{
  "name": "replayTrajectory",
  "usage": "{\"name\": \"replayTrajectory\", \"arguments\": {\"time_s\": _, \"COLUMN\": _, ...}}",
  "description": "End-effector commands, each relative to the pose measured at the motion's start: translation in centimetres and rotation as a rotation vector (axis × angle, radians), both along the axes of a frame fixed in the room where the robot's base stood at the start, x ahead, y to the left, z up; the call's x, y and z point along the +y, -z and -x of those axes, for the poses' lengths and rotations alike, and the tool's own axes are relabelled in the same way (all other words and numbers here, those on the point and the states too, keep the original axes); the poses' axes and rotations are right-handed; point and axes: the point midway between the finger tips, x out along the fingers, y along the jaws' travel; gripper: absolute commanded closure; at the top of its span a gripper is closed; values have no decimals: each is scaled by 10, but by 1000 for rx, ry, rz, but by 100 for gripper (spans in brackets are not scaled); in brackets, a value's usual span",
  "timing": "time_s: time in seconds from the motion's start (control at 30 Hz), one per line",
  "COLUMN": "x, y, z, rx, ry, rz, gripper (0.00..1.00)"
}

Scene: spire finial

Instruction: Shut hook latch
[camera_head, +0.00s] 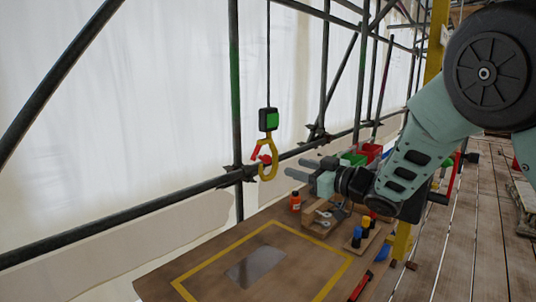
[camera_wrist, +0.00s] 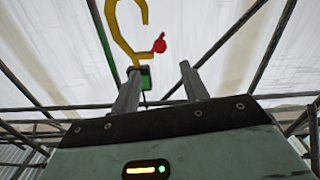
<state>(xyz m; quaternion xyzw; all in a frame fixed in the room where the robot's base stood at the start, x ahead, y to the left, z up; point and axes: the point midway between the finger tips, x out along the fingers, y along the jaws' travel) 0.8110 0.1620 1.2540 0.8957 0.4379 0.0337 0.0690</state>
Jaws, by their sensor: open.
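A yellow hook (camera_head: 271,172) hangs from a dark block with a green face (camera_head: 269,119) on a cable. Its red latch (camera_head: 255,153) sticks out to the left of the hook and looks swung open. In the wrist view the hook (camera_wrist: 116,27) is at the top, left of centre, and the red latch (camera_wrist: 158,44) juts to its right, apart from the hook's tip. My gripper (camera_head: 298,168) is open and empty, just right of the hook in the head view. In the wrist view my gripper (camera_wrist: 160,72) has its fingers apart below the latch; no contact shows.
Below is a wooden bench (camera_head: 210,243) with a yellow outline and grey plate. Scaffold pipes (camera_head: 120,217) run behind the hook.

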Motion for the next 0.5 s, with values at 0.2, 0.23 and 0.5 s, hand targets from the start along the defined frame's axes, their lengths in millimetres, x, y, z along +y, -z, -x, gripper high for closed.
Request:
{"name": "replayTrajectory", "arguments": {"time_s": 0.2, "x": 38, "y": -3, "z": -29, "rx": -1, "ry": -3, "rz": 2, "gripper": 55}}
{"name": "replayTrajectory", "arguments": {"time_s": 0.23, "x": 43, "y": -3, "z": -33, "rx": 0, "ry": -2, "rz": 2, "gripper": 55}}
{"name": "replayTrajectory", "arguments": {"time_s": 0.5, "x": 79, "y": -2, "z": -62, "rx": -1, "ry": -1, "rz": 2, "gripper": 55}}
